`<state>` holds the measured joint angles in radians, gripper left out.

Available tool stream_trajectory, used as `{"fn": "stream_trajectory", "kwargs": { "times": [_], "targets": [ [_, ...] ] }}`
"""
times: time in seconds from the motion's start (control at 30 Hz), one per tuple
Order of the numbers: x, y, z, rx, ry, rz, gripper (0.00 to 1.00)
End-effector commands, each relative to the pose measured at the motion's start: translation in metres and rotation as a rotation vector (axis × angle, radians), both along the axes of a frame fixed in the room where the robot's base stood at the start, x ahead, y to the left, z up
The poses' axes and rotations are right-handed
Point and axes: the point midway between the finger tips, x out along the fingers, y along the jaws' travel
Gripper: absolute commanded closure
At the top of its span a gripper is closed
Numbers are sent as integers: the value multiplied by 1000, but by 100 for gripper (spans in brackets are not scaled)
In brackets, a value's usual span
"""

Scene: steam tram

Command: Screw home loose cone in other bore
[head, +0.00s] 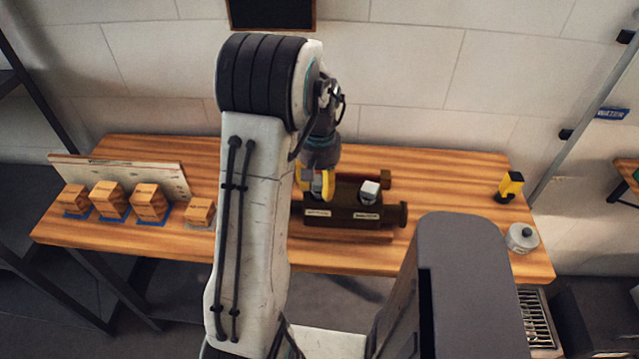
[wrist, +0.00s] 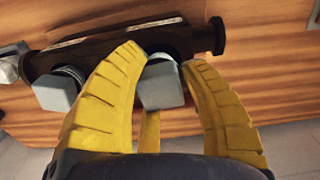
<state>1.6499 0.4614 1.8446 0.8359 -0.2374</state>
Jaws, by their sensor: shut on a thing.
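A dark valve body (head: 345,222) lies on the wooden table; it also shows in the wrist view (wrist: 110,45). Two cones with pale square heads stand in its top. My gripper (head: 317,188) is over the left bore in the head view, its yellow fingers pointing down. In the wrist view my gripper (wrist: 161,60) is shut on the square head of one cone (wrist: 161,88). The other cone (head: 369,191) stands free in the right bore; in the wrist view it is at the left (wrist: 57,91). The threads and seating depth under the held head are hidden.
Several wooden blocks (head: 150,203) stand on the table's left, before a pale board (head: 130,172). A yellow and black item (head: 510,185) and a grey round pot (head: 522,238) are at the right end. The table between body and pot looks mostly clear.

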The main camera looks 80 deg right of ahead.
Motion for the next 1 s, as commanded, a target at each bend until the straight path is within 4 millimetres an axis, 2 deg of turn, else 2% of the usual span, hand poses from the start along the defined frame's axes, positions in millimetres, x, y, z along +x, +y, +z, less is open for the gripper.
{"fn": "stream_trajectory", "kwargs": {
  "times": [0.03,0.23,0.37,0.7,1.0],
  "targets": [
    [0,0,0,-1,0,0,79],
    [0,0,0,-1,0,0,96],
    [0,0,0,-1,0,-32,96],
    [0,0,0,-1,0,-309,96],
    [0,-1,0,-2,0,-352,96]
  ]
}}
